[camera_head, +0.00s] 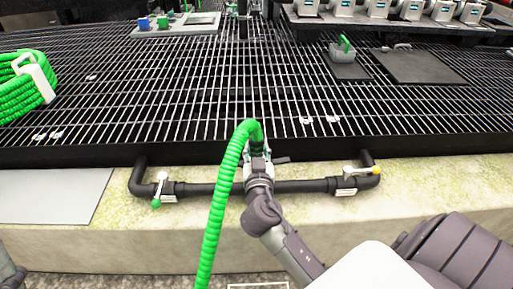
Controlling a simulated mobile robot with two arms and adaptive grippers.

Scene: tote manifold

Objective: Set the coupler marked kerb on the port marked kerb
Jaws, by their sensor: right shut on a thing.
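My right gripper (258,168) is in front of the middle of a black pipe manifold (305,186). It is shut on the end of a green ribbed hose (216,207), where a pale coupler seems to sit; the fingers hide most of it. The hose arches over the gripper and runs down to the bottom edge. Whether the coupler touches a port is hidden, and no kerb marking is legible. My left gripper is out of view.
The manifold runs along a pale concrete kerb (420,184) below a black grating (190,110). A coiled green hose (25,88) lies at the left. A grey box (345,66) and several grey units (411,10) stand farther back. A grey plate (52,196) lies at the left front.

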